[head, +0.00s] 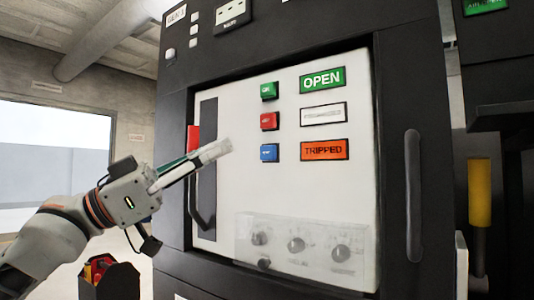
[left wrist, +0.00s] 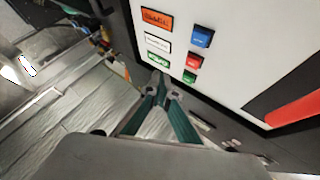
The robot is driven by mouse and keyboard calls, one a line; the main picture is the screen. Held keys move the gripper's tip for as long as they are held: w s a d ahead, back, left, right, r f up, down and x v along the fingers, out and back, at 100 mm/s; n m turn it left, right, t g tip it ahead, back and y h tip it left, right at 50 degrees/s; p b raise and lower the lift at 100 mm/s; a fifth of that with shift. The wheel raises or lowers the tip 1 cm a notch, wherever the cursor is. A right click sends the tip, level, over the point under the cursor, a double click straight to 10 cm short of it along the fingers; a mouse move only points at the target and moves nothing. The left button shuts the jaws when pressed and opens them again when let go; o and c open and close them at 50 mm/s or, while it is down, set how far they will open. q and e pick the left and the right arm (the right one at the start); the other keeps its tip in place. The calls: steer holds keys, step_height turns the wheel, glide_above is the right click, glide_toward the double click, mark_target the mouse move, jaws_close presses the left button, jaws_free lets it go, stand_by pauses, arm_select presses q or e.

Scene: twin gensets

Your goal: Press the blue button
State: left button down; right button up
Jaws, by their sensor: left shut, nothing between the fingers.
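The blue button (head: 270,153) is the lowest of three buttons on the white panel, left of the orange TRIPPED label. It also shows in the left wrist view (left wrist: 201,37), where the panel appears upside down. The red button (head: 270,121) and the green button (head: 269,91) are above it in the head view. My left gripper (head: 222,148) is shut and empty. In the head view its fingertips are just left of the blue button, with a gap between. In the left wrist view the closed fingers (left wrist: 161,88) show below the buttons. My right gripper is out of view.
A vertical black handle (head: 413,195) stands right of the panel. A red part (head: 193,138) and a dark handle are at the panel's left edge. A clear cover (head: 300,250) over several knobs sits below the buttons. A dark bin (head: 110,281) stands on the floor at lower left.

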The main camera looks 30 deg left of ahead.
mark_target(268, 153)
arm_select(q)
steer(key=shift+w+d+p, duration=0.15)
steer(key=shift+w+p, duration=0.9)
steer(key=shift+w, duration=1.2)
steer(key=shift+w+d+p, duration=0.15)
steer(key=shift+w+p, duration=0.9)
steer(key=shift+w, duration=1.15)
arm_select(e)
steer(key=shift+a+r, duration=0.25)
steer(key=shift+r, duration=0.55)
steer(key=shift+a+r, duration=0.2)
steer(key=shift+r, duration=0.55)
arm_select(q)
steer(key=shift+w+b, duration=0.4)
steer(key=shift+w, duration=0.1)
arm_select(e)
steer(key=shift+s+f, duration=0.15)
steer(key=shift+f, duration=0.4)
